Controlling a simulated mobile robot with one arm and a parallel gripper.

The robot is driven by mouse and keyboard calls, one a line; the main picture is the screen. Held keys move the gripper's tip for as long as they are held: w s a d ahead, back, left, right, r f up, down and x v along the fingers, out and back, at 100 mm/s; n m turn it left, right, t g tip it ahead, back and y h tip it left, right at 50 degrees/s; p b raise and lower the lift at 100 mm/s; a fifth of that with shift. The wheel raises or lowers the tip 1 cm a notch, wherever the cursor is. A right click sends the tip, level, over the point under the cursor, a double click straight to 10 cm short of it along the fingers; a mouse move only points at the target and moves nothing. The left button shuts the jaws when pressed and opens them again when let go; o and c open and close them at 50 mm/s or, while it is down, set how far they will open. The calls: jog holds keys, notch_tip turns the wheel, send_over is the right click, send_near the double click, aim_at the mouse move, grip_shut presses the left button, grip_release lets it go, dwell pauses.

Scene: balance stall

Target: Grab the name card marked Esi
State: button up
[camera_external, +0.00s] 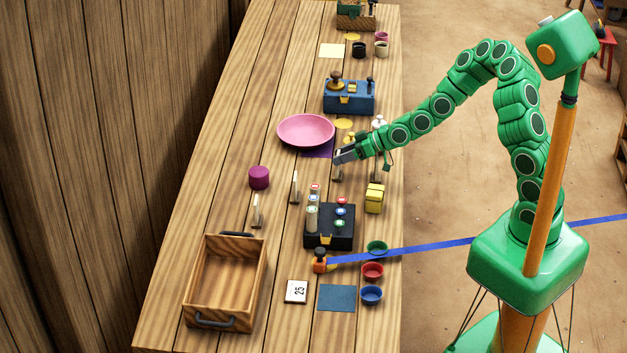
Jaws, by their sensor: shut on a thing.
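Several small upright name cards stand in a slanting row on the wooden table; two are clear to see, a near one (257,211) and one beyond it (295,187). They show nearly edge-on and no name can be read, so I cannot tell which is marked Esi. My gripper (340,157) reaches in from the right, low over the table by the pink plate. It is shut on another name card (337,174), which shows just below the fingertips. The gripper hides part of this card, and I cannot tell if it touches the table.
A pink plate (306,130) lies left of my gripper. A yellow block (374,199), a black rack (342,238) with several capped tubes, and a purple cylinder (259,177) stand nearer. A blue box (349,97) is beyond. A wooden crate (189,288) stands at the near left.

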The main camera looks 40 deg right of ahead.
grip_shut()
jog(key=shift+r, duration=0.1)
